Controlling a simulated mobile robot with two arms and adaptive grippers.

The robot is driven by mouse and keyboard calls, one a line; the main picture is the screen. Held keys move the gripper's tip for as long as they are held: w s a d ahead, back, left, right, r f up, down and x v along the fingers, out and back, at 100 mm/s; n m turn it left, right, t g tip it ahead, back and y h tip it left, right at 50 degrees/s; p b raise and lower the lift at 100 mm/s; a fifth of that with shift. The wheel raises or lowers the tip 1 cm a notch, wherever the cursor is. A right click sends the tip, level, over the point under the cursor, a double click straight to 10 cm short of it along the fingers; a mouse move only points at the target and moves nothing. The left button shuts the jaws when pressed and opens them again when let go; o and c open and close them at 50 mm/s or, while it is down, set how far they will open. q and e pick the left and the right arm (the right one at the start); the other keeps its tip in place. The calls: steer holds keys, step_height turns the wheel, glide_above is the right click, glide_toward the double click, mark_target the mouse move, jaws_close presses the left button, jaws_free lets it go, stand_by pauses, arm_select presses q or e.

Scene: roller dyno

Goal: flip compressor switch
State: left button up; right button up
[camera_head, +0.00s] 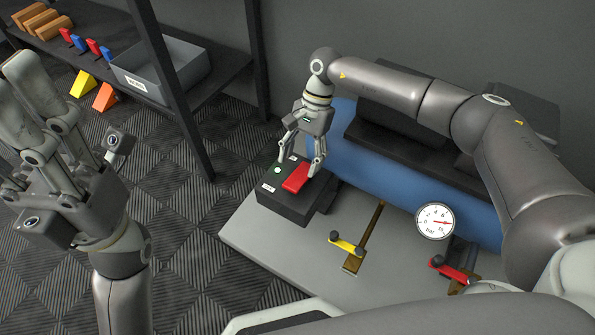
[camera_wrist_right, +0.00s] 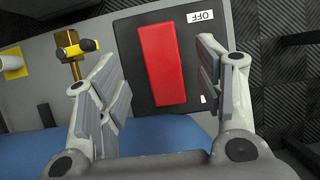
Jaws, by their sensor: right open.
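The compressor switch is a red rocker (camera_head: 296,178) on a black box (camera_head: 284,207) on the grey plate. It also shows in the right wrist view (camera_wrist_right: 166,64), with an OFF label (camera_wrist_right: 201,17) at one end.
A blue tank (camera_head: 345,150) lies behind the box. A pressure gauge (camera_head: 435,221), a yellow-handled valve (camera_head: 346,244) and a red-handled valve (camera_head: 449,269) are to the right. A shelf with a grey bin (camera_head: 165,72) stands at the back left.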

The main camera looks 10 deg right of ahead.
steer(key=v, duration=0.6)
steer(key=shift+r, duration=0.1)
